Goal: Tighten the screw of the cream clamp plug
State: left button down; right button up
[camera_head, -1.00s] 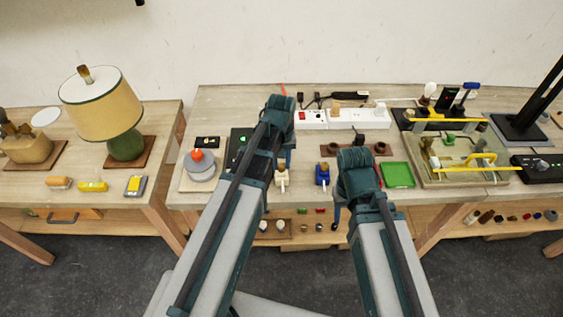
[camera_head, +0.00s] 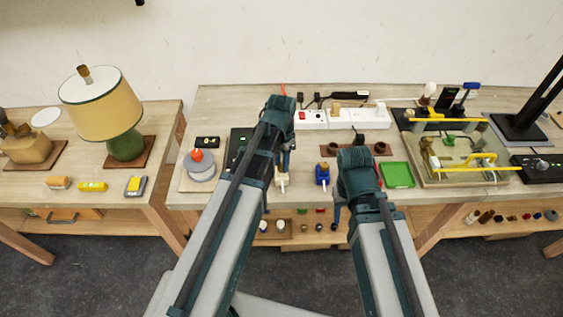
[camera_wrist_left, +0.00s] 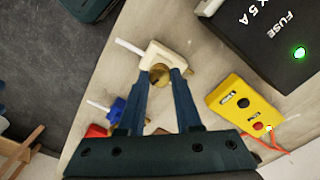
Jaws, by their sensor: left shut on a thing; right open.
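The cream clamp plug (camera_head: 282,180) stands near the front edge of the table in the head view. In the left wrist view the cream clamp plug (camera_wrist_left: 165,58) has a brass screw (camera_wrist_left: 159,75) on its near side and a white cable end sticking out. My left gripper (camera_head: 285,160) reaches down at the plug. In the left wrist view the left gripper (camera_wrist_left: 161,76) is shut with its fingertips on either side of the brass screw. My right gripper (camera_head: 340,210) is open and low at the front edge, apart from the plug, its fingertips partly hidden by its arm.
A blue plug (camera_head: 322,174) stands just right of the cream one. A yellow tester (camera_wrist_left: 245,105) and a black fuse box (camera_wrist_left: 275,40) lie close by in the left wrist view. A green tray (camera_head: 397,175) is further right, and a white power strip (camera_head: 345,118) is behind.

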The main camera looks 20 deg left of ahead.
pick_arm(q)
jog(key=shift+m, duration=2)
jog(key=c, duration=0.6)
grip_release()
jog(key=shift+r, duration=0.15)
notch_tip(320, 180, up, 14)
jog(key=p, duration=1.3)
jog(key=shift+f+p, duration=0.2)
jog(key=shift+p, duration=0.2)
